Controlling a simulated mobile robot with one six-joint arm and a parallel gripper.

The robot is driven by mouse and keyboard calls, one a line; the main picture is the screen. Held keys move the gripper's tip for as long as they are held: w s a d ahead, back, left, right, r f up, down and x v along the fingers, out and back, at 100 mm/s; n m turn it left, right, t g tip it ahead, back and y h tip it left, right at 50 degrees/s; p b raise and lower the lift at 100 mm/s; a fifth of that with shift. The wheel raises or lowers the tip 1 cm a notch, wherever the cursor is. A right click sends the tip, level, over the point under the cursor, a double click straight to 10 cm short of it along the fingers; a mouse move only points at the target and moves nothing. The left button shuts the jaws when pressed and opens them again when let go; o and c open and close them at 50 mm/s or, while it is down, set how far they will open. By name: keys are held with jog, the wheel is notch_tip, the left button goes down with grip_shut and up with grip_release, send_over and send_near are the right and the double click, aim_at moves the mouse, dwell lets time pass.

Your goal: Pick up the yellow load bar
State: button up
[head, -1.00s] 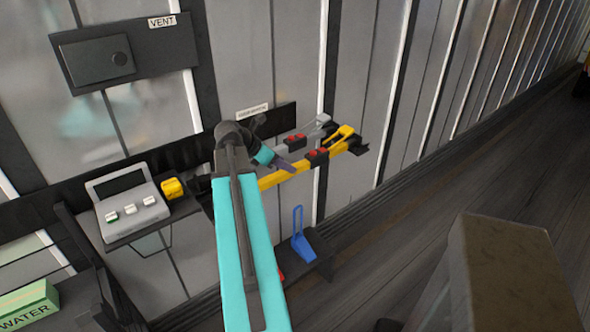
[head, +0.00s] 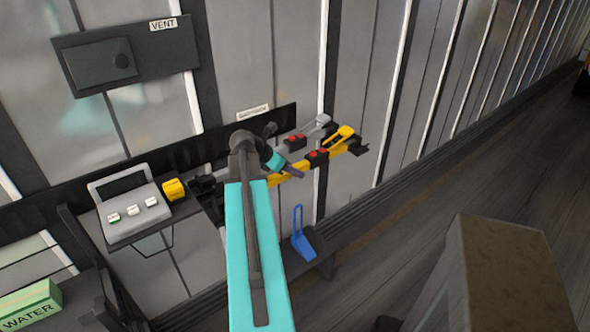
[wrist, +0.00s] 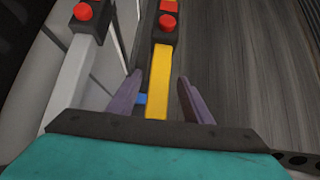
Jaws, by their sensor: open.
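The yellow load bar (head: 283,178) lies level on a wall rack, with a black block bearing red buttons and a yellow lever on it. My arm partly hides its left part in the head view. In the wrist view the bar (wrist: 159,82) runs between the two purple fingers of my gripper (wrist: 159,86), one on each side. The gripper is open, with gaps to the bar on both sides. In the head view my gripper (head: 294,171) is at the bar, left of the red buttons.
A grey bar (head: 312,130) with red buttons lies parallel behind the yellow one; it is at left in the wrist view (wrist: 68,82). A blue upright item (head: 302,240) stands on a low dark shelf below. A grey console (head: 133,211) is at left. Open floor lies right.

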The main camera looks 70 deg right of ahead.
dwell(0.4)
grip_shut()
jog(key=shift+r, duration=0.1)
jog(key=shift+s+r, duration=0.1)
jog(key=shift+r, duration=0.05)
dwell(0.4)
jog(key=shift+s+r+b, duration=0.1)
jog(key=shift+r+b, duration=0.05)
jog(key=shift+b, duration=0.2)
jog(key=shift+r+b, duration=0.55)
jog(key=shift+r, duration=2.55)
jog(key=s+a+b, duration=0.5)
jog(key=s+b, duration=0.3)
jog(key=b, duration=0.1)
jog(key=s+a+b, duration=0.5)
jog(key=s+b, duration=0.3)
jog(key=b, duration=0.1)
jog(key=shift+s+a, duration=0.15)
jog(key=shift+a, duration=0.15)
